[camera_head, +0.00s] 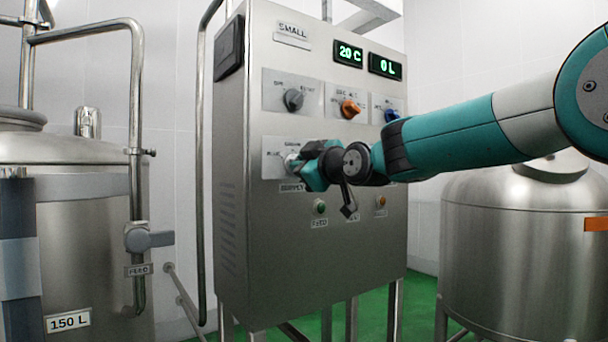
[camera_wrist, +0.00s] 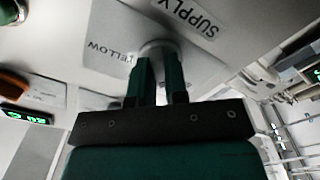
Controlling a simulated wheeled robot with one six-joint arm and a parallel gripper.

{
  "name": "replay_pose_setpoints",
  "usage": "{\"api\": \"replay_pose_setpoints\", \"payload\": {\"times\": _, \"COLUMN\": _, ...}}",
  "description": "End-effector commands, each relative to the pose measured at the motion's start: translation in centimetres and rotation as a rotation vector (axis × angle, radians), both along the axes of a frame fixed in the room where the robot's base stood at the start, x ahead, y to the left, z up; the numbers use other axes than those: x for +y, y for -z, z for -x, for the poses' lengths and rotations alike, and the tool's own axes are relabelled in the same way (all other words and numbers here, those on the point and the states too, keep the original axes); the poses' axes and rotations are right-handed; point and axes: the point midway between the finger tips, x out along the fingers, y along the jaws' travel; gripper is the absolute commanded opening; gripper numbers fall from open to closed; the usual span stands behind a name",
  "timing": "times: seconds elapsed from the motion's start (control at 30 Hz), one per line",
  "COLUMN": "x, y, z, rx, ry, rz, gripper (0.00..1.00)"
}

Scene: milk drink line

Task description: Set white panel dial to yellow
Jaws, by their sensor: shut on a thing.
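The white dial (camera_head: 290,160) sits on a pale plate at the lower left of the steel control panel in the head view, above the SUPPLY label. My gripper (camera_head: 306,165) reaches it from the right and is shut on it, hiding part of it. In the wrist view the fingers of my gripper (camera_wrist: 159,68) close around the sides of the white dial (camera_wrist: 156,46). A YELLOW label (camera_wrist: 106,51) shows upside down on the plate, left of the dial. The dial's pointer is hidden, so I cannot tell which mark it faces.
A grey dial (camera_head: 293,99), an orange dial (camera_head: 350,108) and a blue dial (camera_head: 391,115) sit above on the panel. A green button (camera_head: 320,206) is just below my gripper. Steel tanks (camera_head: 85,230) (camera_head: 520,250) stand on both sides.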

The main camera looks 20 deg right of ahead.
Motion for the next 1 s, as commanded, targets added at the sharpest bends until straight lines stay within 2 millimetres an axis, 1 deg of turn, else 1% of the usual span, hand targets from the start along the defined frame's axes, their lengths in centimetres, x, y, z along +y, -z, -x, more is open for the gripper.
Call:
{"api": "replay_pose_setpoints", "payload": {"times": 0.03, "x": 0.0, "y": 0.32, "z": 0.02, "rx": 0.012, "ry": 0.0, "rz": -0.041, "gripper": 0.0}}
{"api": "replay_pose_setpoints", "payload": {"times": 1.0, "x": 0.17, "y": 0.12, "z": 0.07, "rx": 0.297, "ry": 0.0, "rz": -0.919, "gripper": 0.0}}
